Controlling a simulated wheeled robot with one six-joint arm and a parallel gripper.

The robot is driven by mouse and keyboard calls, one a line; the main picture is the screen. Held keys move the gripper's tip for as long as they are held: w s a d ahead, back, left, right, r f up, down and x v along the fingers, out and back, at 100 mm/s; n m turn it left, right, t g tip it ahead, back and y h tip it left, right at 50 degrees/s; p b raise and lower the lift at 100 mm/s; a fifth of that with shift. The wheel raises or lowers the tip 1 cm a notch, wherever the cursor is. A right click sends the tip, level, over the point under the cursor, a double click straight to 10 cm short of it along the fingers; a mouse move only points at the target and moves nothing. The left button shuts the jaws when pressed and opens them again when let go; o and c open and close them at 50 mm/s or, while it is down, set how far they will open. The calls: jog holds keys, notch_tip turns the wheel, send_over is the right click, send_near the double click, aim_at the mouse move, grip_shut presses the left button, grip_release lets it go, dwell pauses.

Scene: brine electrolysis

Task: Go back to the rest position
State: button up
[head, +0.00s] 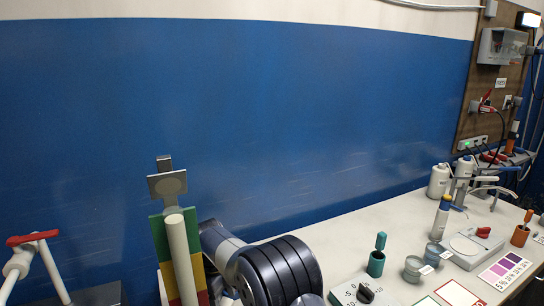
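My gripper is not seen in the head view; its fingers and whether it holds anything are hidden or out of frame. A thick dark ringed cylinder with a grey-blue housing, which looks like part of my arm, rises at the bottom centre in front of the white bench (342,246). No marker of a rest position shows.
The dial box (363,293), teal holder (376,263), beakers (413,268), dropper bottle (441,217) and grey device (474,247) crowd the bench's right. A striped post with a grey plate (167,185) and a red-handled tap (32,238) stand left. Bare bench lies along the blue wall.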

aim_at(231, 303)
jog(key=shift+s+d+f, duration=0.1)
jog(key=shift+d+f, duration=0.05)
jog(key=shift+f, duration=0.65)
jog(key=shift+d+f, duration=0.1)
jog(key=shift+f, duration=0.65)
jog(key=shift+r, duration=0.1)
jog(key=shift+a+r, duration=0.15)
jog(key=shift+r, duration=0.25)
jog(key=r, duration=0.6)
jog(key=a+r+b, duration=0.1)
jog(key=r, duration=0.2)
jog(key=shift+w+r, duration=0.25)
jog(key=shift+w, duration=0.1)
jog(key=f, duration=0.3)
jog(key=d+f+p, duration=0.1)
jog(key=f, duration=0.6)
jog(key=shift+s+d+f+p, duration=0.15)
jog(key=shift+s+d+p, duration=0.05)
jog(key=shift+s+p, duration=0.2)
jog(key=shift+w+d+f+y+b, duration=0.1)
jog(key=shift+f+y+b, duration=0.25)
jog(key=shift+b, duration=0.6)
jog(key=y+b, duration=0.1)
jog(key=b, duration=0.1)
jog(key=d+y+b, duration=0.1)
jog(key=b, duration=0.2)
jog(key=shift+r+y, duration=0.1)
jog(key=shift+y, duration=0.15)
